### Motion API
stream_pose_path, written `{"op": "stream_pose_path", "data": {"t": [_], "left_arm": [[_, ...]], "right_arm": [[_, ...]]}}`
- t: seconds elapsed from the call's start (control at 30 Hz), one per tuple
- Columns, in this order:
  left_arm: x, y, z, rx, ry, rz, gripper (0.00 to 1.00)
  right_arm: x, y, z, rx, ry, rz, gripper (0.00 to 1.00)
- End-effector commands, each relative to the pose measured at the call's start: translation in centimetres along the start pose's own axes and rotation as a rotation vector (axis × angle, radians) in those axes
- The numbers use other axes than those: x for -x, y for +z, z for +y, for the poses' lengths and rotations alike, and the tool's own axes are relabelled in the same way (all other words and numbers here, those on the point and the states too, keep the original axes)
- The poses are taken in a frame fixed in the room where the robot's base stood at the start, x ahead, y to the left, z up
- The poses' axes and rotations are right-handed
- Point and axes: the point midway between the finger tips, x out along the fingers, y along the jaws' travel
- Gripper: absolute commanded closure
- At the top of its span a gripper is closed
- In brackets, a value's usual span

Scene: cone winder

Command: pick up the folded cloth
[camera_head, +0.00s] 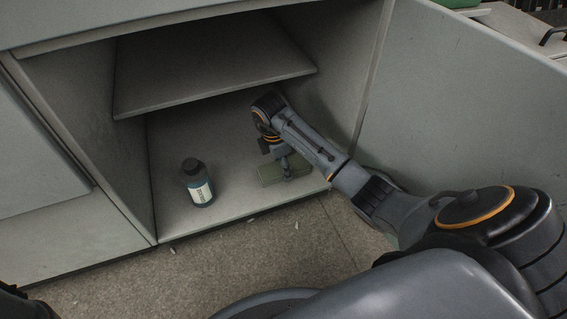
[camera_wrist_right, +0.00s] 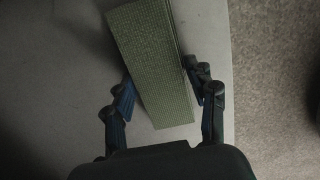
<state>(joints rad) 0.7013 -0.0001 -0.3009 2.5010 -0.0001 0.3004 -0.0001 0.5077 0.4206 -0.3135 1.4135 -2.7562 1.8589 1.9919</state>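The folded cloth (camera_head: 269,176) is a flat green block lying on the cabinet floor near its front edge, right of the bottle. My right gripper (camera_head: 286,172) reaches down over it. In the right wrist view, the ribbed green cloth (camera_wrist_right: 152,65) lies slightly tilted between the two spread fingers of my right gripper (camera_wrist_right: 158,72). One fingertip is close to each long side; I cannot tell whether they touch it. The gripper looks open.
A dark bottle with a white and blue label (camera_head: 198,184) stands left of the cloth. A shelf (camera_head: 210,75) lies above, and the cabinet's right wall (camera_head: 335,75) is near my arm. An open door (camera_head: 465,100) stands at the right. Small pale scraps lie on the speckled floor (camera_head: 270,258).

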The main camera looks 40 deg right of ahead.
Motion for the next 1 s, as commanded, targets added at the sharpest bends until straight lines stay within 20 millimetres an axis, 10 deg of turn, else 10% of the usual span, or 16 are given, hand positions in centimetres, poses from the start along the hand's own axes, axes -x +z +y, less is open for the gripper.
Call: {"op": "stream_pose_path", "data": {"t": [0.43, 0.77, 1.0], "left_arm": [[-0.6, 0.3, -0.1, 0.0, 0.0, -0.003, 0.79], [-4.8, 1.8, -1.0, -0.001, 0.0, -0.001, 0.79], [-3.1, 3.9, -1.6, 0.008, -0.027, -0.075, 0.79]], "right_arm": [[0.7, 0.2, 0.0, 0.0, 0.0, -0.001, 0.75], [6.5, 1.1, 0.1, 0.0, 0.002, -0.001, 0.75], [9.3, 1.5, 0.0, 0.0, 0.0, -0.001, 0.75]]}}
